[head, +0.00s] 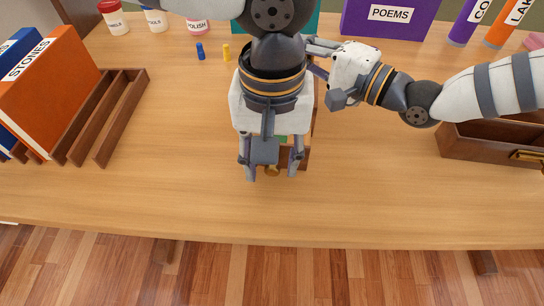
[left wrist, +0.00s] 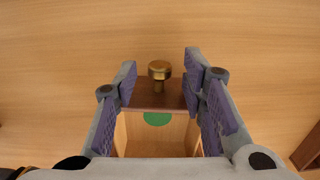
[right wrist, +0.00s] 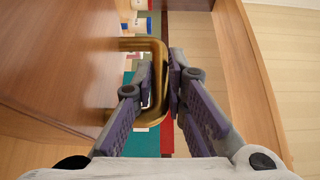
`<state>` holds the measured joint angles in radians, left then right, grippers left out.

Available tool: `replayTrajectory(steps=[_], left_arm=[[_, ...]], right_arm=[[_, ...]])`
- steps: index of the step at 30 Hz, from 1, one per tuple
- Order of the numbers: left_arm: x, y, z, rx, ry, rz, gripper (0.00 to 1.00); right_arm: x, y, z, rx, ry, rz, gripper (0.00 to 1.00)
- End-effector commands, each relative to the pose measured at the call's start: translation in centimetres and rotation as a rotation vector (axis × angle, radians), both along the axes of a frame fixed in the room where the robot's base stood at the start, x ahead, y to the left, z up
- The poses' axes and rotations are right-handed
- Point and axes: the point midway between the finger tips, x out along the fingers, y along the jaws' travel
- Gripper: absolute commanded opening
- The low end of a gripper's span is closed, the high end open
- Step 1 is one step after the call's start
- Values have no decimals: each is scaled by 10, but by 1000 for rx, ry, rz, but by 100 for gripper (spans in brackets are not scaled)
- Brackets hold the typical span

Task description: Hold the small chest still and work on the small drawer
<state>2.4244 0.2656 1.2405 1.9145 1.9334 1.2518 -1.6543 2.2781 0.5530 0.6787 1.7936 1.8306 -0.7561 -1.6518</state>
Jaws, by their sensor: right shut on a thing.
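The small chest is mostly hidden under my left arm in the head view; a strip of its brown side (head: 316,112) shows. Its wooden side (right wrist: 60,60) fills the left of the right wrist view, with a brass handle (right wrist: 128,44) on it. My right gripper (head: 314,57) is shut on that handle. The small drawer (left wrist: 160,135) stands open, with a green disc (left wrist: 157,118) inside and a brass knob (left wrist: 159,69) on its front. My left gripper (head: 270,174) is open above the drawer, its fingers apart on either side of the knob's line.
A slotted wooden rack (head: 125,105) with an orange book (head: 48,90) stands at the left. A wooden box (head: 480,143) with a brass handle is at the right. Jars, small pegs and a purple POEMS box (head: 388,18) line the back. The table's front is clear.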

Motion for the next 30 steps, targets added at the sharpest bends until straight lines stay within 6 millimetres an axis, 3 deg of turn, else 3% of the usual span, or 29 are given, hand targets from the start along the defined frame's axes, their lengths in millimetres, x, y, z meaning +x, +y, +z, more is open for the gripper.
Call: replayTrajectory(steps=[9, 12, 17, 26, 27, 30], left_arm=[[1, 0, 81, -3, -6, 2, 38], [1, 0, 100, -2, -4, 0, 38], [0, 0, 113, -1, -1, 0, 38], [0, 0, 114, -1, -1, -1, 38], [0, 0, 114, -1, -1, -1, 38], [0, 0, 114, -1, -1, -1, 38]], right_arm=[[0, 0, 0, 1, -1, 0, 0], [0, 0, 1, 1, -1, 0, 0], [0, 0, 1, 1, -1, 0, 0], [0, 0, 1, 1, -1, 0, 0], [0, 0, 1, 0, -1, 0, 15], [0, 0, 1, 1, -1, 0, 36]])
